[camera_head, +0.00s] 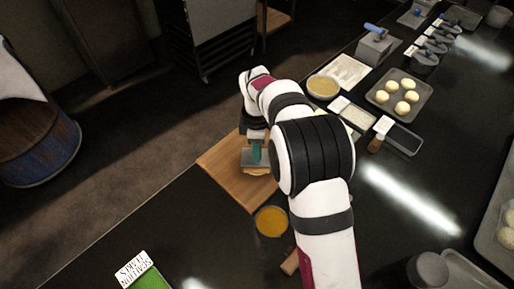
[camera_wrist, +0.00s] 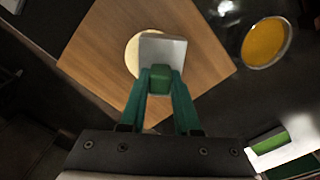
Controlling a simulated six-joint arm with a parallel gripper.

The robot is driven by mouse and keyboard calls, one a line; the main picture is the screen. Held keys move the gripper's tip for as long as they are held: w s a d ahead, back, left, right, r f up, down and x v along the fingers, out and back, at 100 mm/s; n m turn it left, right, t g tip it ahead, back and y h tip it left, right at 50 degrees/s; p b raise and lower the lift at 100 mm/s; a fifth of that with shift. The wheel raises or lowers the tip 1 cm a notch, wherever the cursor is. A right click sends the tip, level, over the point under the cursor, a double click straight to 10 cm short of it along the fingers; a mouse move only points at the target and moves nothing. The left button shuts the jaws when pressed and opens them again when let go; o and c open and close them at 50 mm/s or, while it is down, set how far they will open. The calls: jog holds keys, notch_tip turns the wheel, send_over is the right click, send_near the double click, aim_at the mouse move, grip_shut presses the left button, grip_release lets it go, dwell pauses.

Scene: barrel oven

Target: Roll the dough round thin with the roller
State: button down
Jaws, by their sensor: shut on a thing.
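My gripper (camera_wrist: 162,82) has green fingers shut on the green handle of the roller (camera_wrist: 165,48). The roller shows as a pale grey block; the head view also shows it as a grey shape (camera_head: 249,162) below my gripper (camera_head: 256,148). The cream dough round (camera_wrist: 132,56) lies on the wooden board (camera_wrist: 95,45), partly hidden under the roller. In the head view only a tan edge of the dough (camera_head: 256,173) shows. The roller is over the dough; I cannot tell whether it presses on it. The board (camera_head: 228,160) lies at the counter's edge.
A bowl of orange-yellow liquid (camera_head: 271,222) stands close to the board. A green-topped container (camera_head: 149,280) with a label is at the front left. A tray of dough balls (camera_head: 412,85), a pale bowl (camera_head: 322,87) and handled tools (camera_head: 425,55) stand farther back.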

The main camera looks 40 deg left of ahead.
jog(key=shift+w+a+f, duration=0.2)
jog(key=shift+w+a, duration=0.4)
jog(key=shift+w, duration=0.1)
jog(key=shift+w+a, duration=0.45)
jog(key=shift+w, duration=0.05)
jog(key=shift+s+d+r, duration=0.2)
jog(key=shift+s+d, duration=0.45)
jog(key=shift+s, duration=0.1)
jog(key=shift+s+d+r, duration=0.15)
jog(key=shift+s+d, duration=0.5)
jog(key=shift+s, duration=0.05)
jog(key=shift+r, duration=0.1)
jog(key=shift+r, duration=3.45)
